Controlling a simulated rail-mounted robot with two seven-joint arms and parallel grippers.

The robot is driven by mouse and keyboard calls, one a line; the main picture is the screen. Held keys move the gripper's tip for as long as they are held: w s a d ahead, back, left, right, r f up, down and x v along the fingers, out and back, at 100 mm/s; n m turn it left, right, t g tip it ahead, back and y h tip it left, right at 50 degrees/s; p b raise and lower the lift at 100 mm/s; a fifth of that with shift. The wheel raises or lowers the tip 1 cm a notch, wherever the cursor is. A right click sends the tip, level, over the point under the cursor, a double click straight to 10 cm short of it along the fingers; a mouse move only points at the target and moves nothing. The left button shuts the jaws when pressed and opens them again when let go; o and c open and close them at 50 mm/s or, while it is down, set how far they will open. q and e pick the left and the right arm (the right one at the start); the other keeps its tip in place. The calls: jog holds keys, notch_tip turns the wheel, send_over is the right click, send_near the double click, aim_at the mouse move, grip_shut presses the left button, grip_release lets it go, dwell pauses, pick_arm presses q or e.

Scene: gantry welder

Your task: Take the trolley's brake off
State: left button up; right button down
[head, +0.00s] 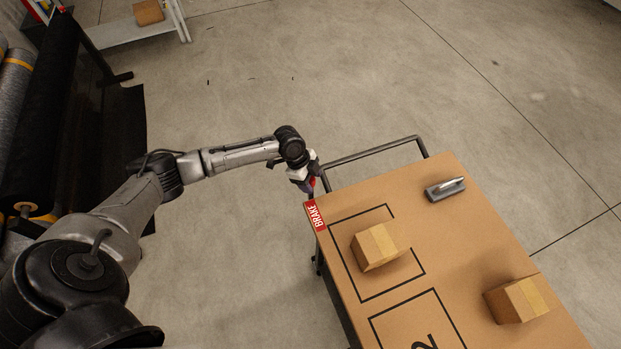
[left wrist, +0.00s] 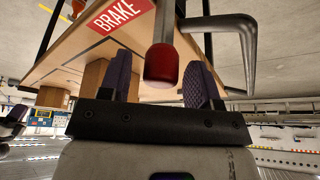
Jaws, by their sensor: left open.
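The trolley (head: 465,235) has a tan top and stands at the lower right of the head view. The brake lever's red knob (left wrist: 162,64) on a grey rod appears between the fingers of my left gripper in the left wrist view. My left gripper (head: 311,184) is open beside that corner, with a purple-padded finger on either side of the knob. I see no clear contact. My right gripper is out of view.
A dark tubular handle (head: 372,150) rises at the trolley's end, close to my left gripper. Two cardboard boxes (head: 378,247) (head: 517,300) and a grey handled tool (head: 445,189) lie on top. Dark rolls (head: 40,120) stand at left. The concrete floor beyond is clear.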

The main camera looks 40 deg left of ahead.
pick_arm(q)
jog(key=shift+c, duration=0.5)
grip_shut()
